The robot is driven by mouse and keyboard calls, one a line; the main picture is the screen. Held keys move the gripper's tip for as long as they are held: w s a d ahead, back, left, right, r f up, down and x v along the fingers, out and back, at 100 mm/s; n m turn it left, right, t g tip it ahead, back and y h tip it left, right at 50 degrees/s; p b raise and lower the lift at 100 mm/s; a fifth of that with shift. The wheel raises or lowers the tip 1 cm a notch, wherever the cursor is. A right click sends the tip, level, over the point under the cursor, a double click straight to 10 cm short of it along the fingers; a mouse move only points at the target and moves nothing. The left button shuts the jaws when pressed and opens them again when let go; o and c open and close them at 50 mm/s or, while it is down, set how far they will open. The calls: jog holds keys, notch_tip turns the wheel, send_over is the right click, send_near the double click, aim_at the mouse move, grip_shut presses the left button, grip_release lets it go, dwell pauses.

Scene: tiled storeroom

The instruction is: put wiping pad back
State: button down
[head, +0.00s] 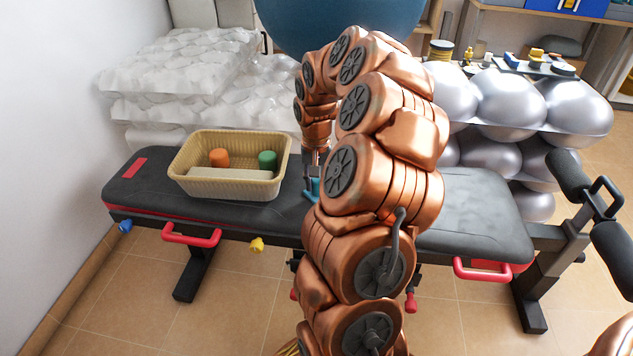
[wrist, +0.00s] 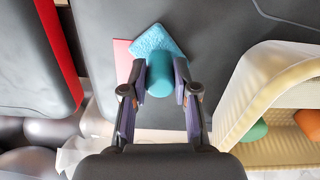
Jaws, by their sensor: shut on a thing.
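The wiping pad (wrist: 150,40) is a flat teal pad with a round teal handle (wrist: 159,82). My gripper (wrist: 160,80) is shut on this handle, one finger on each side, in the wrist view. In the head view my gripper (head: 313,172) points down over the black bench, just right of the basket, and a bit of the teal pad (head: 311,189) shows beneath it. A flat pink patch (wrist: 122,58) lies partly under the pad in the wrist view. I cannot tell whether the pad touches the surface. My arm hides part of the bench.
The cream basket (head: 230,187) on the bench (head: 140,190) holds an orange cylinder (head: 219,158), a green cylinder (head: 267,160) and a pale block (head: 228,174). White bags (head: 190,65) and silver balls (head: 505,98) stand behind.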

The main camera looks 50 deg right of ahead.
jog(key=shift+f, duration=0.1)
jog(key=c, duration=0.9)
grip_release()
